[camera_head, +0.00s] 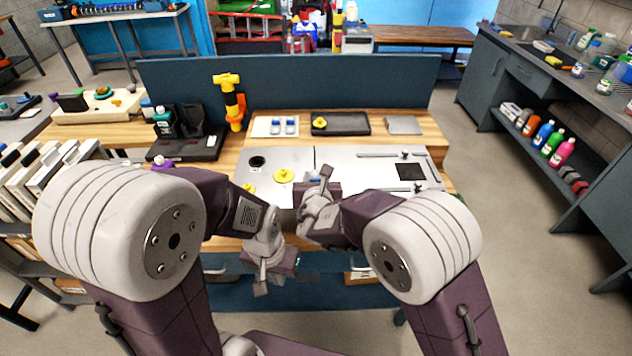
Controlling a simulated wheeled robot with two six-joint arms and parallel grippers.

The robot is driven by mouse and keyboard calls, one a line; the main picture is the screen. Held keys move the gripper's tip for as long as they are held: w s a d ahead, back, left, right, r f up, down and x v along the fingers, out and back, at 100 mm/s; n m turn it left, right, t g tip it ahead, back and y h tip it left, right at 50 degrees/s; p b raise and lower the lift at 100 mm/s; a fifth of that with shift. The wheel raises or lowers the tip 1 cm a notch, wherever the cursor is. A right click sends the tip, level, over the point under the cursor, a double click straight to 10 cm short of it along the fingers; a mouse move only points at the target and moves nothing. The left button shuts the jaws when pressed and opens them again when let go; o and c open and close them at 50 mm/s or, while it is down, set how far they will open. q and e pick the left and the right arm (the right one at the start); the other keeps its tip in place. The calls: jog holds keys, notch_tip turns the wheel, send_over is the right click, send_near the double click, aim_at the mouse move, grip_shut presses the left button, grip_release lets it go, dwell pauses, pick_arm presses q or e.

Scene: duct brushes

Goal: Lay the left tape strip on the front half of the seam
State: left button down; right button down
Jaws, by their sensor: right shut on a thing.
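A grey metal panel (300,160) lies on the wooden bench, with the seam (315,155) as a thin dark line running front to back. The front stretch of the seam is hidden by my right gripper (320,193). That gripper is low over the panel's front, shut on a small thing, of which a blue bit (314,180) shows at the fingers. I cannot tell whether it touches the panel. My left gripper (272,272) hangs lower, in front of the bench edge; its opening is unclear. Two blue-and-white pieces (283,126) lie on a white card behind the panel.
A dark tray (341,124) and grey block (404,125) stand behind. A yellow-orange tool (231,100) stands back left.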

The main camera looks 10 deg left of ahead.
jog(key=shift+w+a+f, duration=0.1)
jog(key=shift+f, duration=0.65)
jog(key=shift+f+b, duration=0.2)
jog(key=shift+b, duration=0.15)
jog(key=c, duration=1)
grip_release()
jog(key=shift+r, duration=0.1)
jog(key=shift+c, duration=0.2)
jog(key=shift+r, duration=0.1)
